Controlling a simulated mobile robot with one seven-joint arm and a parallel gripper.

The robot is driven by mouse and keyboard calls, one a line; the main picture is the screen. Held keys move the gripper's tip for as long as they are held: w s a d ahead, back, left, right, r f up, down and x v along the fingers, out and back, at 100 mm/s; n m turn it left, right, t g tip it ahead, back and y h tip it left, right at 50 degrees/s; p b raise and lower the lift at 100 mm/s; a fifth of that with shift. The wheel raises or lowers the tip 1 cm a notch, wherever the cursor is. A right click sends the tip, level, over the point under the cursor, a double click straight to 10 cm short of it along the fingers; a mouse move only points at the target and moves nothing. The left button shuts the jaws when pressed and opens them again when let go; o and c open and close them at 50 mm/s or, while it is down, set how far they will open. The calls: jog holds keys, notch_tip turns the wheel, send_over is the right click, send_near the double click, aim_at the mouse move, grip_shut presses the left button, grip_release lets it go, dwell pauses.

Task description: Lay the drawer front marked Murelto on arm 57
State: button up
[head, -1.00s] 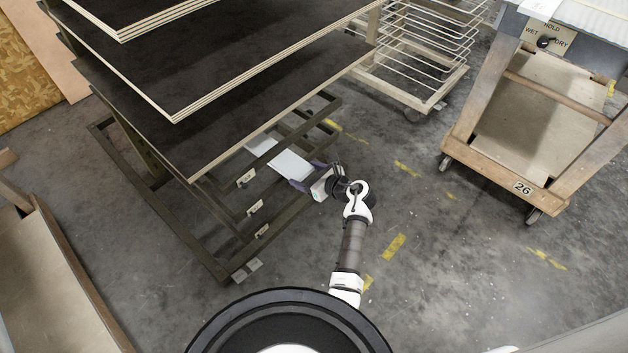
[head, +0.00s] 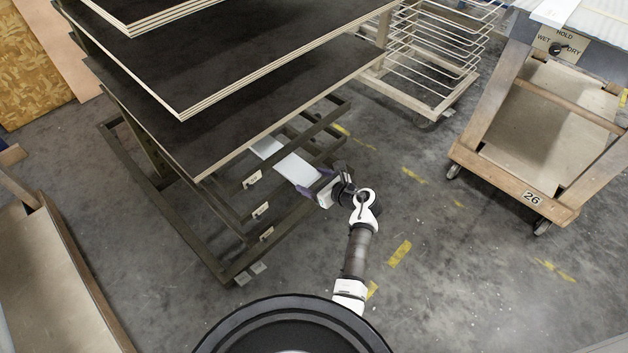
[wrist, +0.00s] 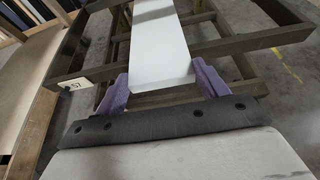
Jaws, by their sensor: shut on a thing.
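My gripper (head: 317,182) is shut on the near end of a white board (head: 293,167), the drawer front. Its purple fingers (wrist: 116,95) clasp both side edges in the wrist view. The board (wrist: 160,45) points away from me, flat-looking, and crosses over dark olive rack arms. One arm (wrist: 228,47) has a tag (wrist: 75,85) at its left end that seems to read 57. The board covers part of that arm; I cannot tell whether they touch. No name shows on the board's visible face. The tags in the head view are too small to read.
Dark shelf boards (head: 230,110) overhang the rack's arms, close above the drawer front. Cart 26 (head: 540,120) stands at right, a wire rack cart (head: 430,45) at the back. A wooden cart (head: 55,270) is at left. The floor right of my arm is clear.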

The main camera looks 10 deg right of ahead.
jog(key=shift+f, duration=0.2)
jog(key=o, duration=1.2)
jog(key=shift+o, duration=0.2)
jog(key=shift+s, duration=0.1)
jog(key=s+d+p, duration=0.2)
jog(key=s+d, duration=0.3)
jog(key=s, duration=0.2)
jog(key=shift+d, duration=0.15)
